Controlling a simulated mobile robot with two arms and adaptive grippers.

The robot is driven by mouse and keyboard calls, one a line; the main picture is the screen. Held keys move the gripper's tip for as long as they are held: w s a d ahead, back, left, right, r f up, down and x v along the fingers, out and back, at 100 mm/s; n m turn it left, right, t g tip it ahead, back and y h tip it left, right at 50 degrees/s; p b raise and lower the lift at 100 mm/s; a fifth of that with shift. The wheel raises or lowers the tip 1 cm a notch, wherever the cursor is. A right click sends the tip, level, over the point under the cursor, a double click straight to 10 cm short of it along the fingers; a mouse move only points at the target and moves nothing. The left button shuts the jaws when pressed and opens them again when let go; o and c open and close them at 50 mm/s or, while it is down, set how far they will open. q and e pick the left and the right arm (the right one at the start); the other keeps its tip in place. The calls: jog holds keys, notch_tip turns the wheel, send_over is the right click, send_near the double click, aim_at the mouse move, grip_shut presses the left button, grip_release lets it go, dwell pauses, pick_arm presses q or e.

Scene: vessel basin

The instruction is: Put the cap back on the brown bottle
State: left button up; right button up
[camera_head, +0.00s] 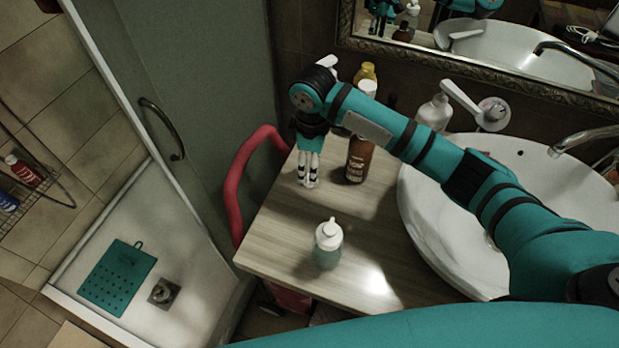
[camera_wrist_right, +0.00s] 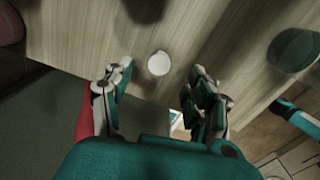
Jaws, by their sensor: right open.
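The brown bottle (camera_head: 356,165) stands upright on the wooden counter in the head view. My arm covers its top, so its mouth is hidden. My right gripper (camera_head: 308,183) points down over the counter just left of the bottle. In the right wrist view, a small round white cap (camera_wrist_right: 158,63) lies on the counter. The open, empty fingers of my right gripper (camera_wrist_right: 160,85) are on either side of it, slightly short of it, and apart from it. In the head view I cannot make out the cap among the fingers. My left gripper is not seen.
A pump bottle (camera_head: 327,245) stands on the front of the counter (camera_head: 285,232). A white sink (camera_head: 425,215) lies to the right. More bottles, one with a yellow top (camera_head: 366,72), stand at the back. A red curved rail (camera_head: 235,180) runs along the counter's left side.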

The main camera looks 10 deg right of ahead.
jog(key=shift+w+a+f+p, duration=0.15)
jog(key=shift+f+p, duration=0.55)
jog(key=shift+f, duration=1.9)
jog(key=shift+c, duration=0.2)
jog(key=c, duration=0.7)
